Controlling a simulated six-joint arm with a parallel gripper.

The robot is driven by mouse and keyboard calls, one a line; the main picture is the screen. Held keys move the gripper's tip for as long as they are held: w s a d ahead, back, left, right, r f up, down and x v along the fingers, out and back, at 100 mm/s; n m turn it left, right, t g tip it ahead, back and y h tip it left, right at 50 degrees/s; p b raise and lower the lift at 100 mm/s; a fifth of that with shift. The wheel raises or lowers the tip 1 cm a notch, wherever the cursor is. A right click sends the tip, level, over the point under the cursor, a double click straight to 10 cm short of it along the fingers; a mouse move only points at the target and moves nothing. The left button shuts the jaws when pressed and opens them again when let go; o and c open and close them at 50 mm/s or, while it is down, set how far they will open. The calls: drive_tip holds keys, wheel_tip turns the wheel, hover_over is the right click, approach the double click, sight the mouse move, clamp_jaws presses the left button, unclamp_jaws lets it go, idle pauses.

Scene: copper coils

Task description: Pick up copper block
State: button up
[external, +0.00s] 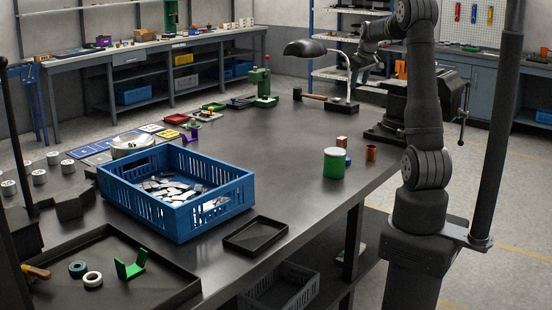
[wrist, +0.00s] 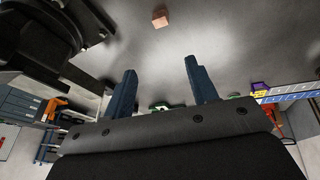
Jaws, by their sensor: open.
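The copper block (external: 341,142) is a small brown-orange block on the dark workbench, just behind a green-and-white can. It also shows in the wrist view as a small pinkish block (wrist: 160,17) near the top edge, beyond my fingertips and roughly centred between them. My gripper (wrist: 161,80) is open, with its two dark fingers apart and nothing between them. In the external view my gripper (external: 366,64) is small and dark, raised above the bench at the far right, well apart from the block.
A desk lamp (external: 306,48) and a vise (external: 430,100) are near my arm. A blue crate (external: 228,198) of metal pieces is at left. The bench middle is clear.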

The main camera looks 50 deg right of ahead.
drive_tip(key=w+f+m+g, duration=0.2)
drive_tip(key=w+f+m, duration=0.4)
drive_tip(key=m, duration=0.2)
drive_tip(key=m+g+h, duration=0.2)
drive_tip(key=m, duration=0.6)
approach(341, 138)
drive_tip(key=x, duration=0.5)
drive_tip(key=shift+a+f, duration=0.2)
drive_tip(key=shift+f, duration=0.05)
drive_tip(key=shift+d+x, duration=0.2)
drive_tip(key=shift+x, duration=1.15)
drive_tip(key=shift+d+x, duration=0.15)
drive_tip(key=shift+x, duration=1.2)
drive_tip(key=shift+r, duration=0.25)
clamp_jaws()
